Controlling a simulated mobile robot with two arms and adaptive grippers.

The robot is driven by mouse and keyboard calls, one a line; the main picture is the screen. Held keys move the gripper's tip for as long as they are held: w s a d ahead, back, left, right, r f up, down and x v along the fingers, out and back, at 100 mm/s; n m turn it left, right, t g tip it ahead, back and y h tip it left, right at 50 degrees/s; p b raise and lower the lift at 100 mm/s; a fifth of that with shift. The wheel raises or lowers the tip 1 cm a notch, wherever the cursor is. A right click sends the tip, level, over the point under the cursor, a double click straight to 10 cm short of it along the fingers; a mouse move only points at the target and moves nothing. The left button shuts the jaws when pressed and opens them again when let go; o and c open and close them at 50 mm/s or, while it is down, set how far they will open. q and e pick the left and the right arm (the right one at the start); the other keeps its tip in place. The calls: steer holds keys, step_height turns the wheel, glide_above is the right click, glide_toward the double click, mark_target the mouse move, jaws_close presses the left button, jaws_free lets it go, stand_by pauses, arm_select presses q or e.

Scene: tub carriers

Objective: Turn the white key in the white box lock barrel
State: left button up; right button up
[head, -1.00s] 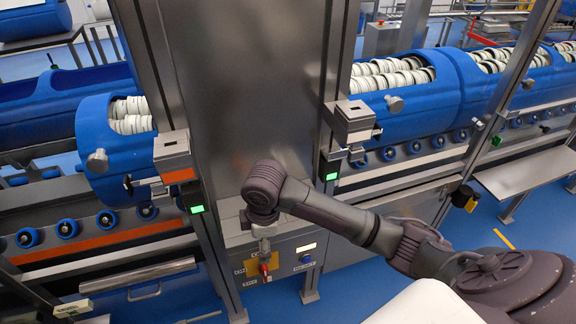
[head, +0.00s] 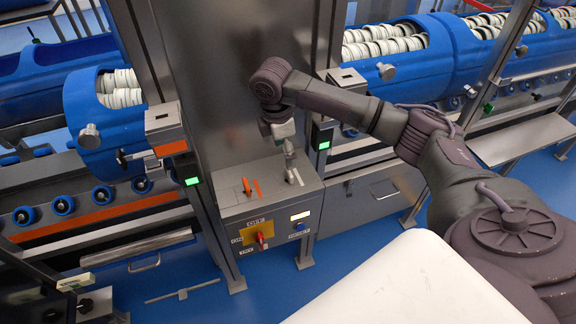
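A grey control box (head: 268,200) stands at the foot of the steel column. On its sloped top, an orange key-like piece (head: 246,186) stands beside an orange stripe. To its right, a pale key-like piece (head: 290,176) stands beside a white stripe (head: 298,177); I take it for the white key in its lock barrel. My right gripper (head: 287,146) points down just above this pale piece. The fingers are small and partly hidden by the wrist, so I cannot tell whether they touch or hold it. My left gripper is out of view.
The box front has a red handle (head: 261,240) on a yellow plate, a lit display (head: 300,216) and a blue button (head: 300,227). Blue tubs (head: 110,135) with white discs stand on roller tracks on both sides. Posts with green lights flank the column.

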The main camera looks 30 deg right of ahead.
mark_target(289, 172)
steer(key=f, duration=0.3)
steer(key=f+p, duration=0.1)
steer(key=f, duration=0.2)
steer(key=d+f, duration=0.1)
steer(key=f, duration=0.2)
steer(key=shift+s, duration=0.15)
steer(key=shift+c, duration=0.2)
steer(key=c, duration=1.3)
steer(key=shift+o, duration=0.2)
steer(key=shift+r+m+p, duration=0.2)
steer(key=shift+m+p, duration=0.2)
steer(key=shift+p, duration=0.35)
steer(key=shift+m+p, duration=1.4)
steer(key=shift+p, duration=0.05)
steer(key=shift+f+m, duration=0.15)
steer(key=shift+m, duration=0.25)
steer(key=shift+p, duration=0.35)
